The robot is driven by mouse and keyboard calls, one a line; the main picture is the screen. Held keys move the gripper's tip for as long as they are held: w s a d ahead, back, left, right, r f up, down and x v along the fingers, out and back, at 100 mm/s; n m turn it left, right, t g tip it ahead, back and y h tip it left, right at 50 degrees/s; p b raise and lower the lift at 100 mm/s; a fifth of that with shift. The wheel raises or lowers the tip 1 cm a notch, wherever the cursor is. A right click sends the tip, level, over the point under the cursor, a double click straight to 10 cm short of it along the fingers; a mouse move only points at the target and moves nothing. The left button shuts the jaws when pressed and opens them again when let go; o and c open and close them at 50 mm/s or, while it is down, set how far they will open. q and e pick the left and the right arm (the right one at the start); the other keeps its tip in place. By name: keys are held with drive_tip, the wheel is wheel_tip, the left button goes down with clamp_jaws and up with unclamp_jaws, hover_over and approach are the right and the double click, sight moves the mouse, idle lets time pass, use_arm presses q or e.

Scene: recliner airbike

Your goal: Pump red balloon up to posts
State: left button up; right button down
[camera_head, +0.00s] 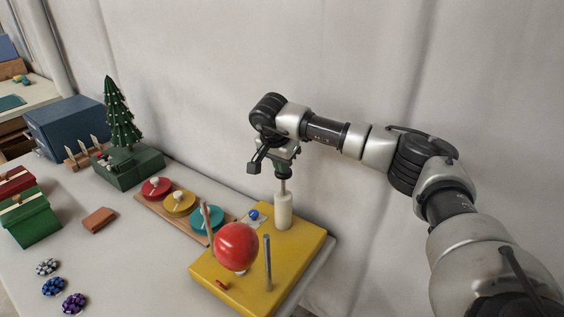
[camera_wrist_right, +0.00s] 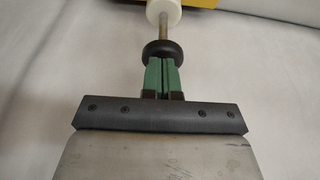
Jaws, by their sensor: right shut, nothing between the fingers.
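The red balloon (camera_head: 236,247) is round and sits over the yellow base (camera_head: 298,262), between a pinkish post (camera_head: 206,218) and a grey post (camera_head: 267,262). Its top lies near or below the post tops. The white pump (camera_head: 284,211) stands at the back of the base, its rod (camera_head: 283,186) showing above it. My right gripper (camera_head: 283,172) is over the pump; its green fingers (camera_wrist_right: 163,78) are shut with nothing between them, at the dark pump knob (camera_wrist_right: 162,52). I cannot tell whether they touch it. My left gripper is not in view.
A wooden board with red, yellow and teal discs (camera_head: 207,218) lies left of the base. A small tree (camera_head: 121,115) on a green box, a blue box (camera_head: 66,126), a green box (camera_head: 31,222) and several rosettes (camera_head: 53,287) stand farther left. A curtain hangs behind.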

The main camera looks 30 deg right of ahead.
sight(282, 181)
wheel_tip(282, 181, down, 5)
drive_tip(key=shift+f+b, duration=0.1)
drive_tip(key=shift+b, duration=0.95)
drive_tip(key=shift+f, duration=0.3)
drive_tip(key=shift+s, duration=0.1)
drive_tip(key=shift+f, duration=0.1)
drive_tip(key=shift+a, duration=0.1)
